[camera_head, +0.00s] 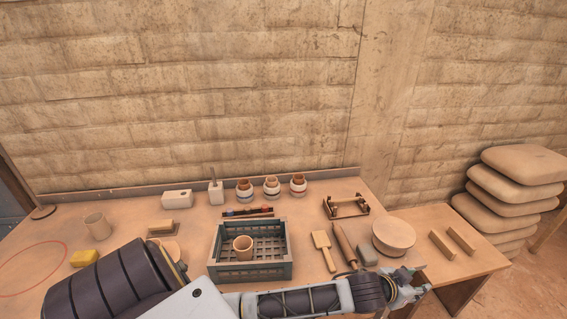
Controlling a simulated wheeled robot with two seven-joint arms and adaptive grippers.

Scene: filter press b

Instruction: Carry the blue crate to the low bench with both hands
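The blue crate (262,271), grey-blue with slatted walls, stands on the worktable in the middle of the head view. A tan cup (243,247) stands inside it. My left arm crosses the bottom of the view in front of the crate. My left gripper (420,282) is past the crate's right side, near the table's front right edge; its fingers look spread, with nothing seen between them. My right gripper is not in view. A lower wooden surface (476,270) adjoins the table at the right and looks like the low bench.
Two wooden bars (453,243) lie on the lower surface. A round wooden block (394,235), a rolling pin (344,243) and a wooden scraper (323,252) are right of the crate. Several jars (271,188) stand behind it. Stacked sacks (510,190) stand at the far right.

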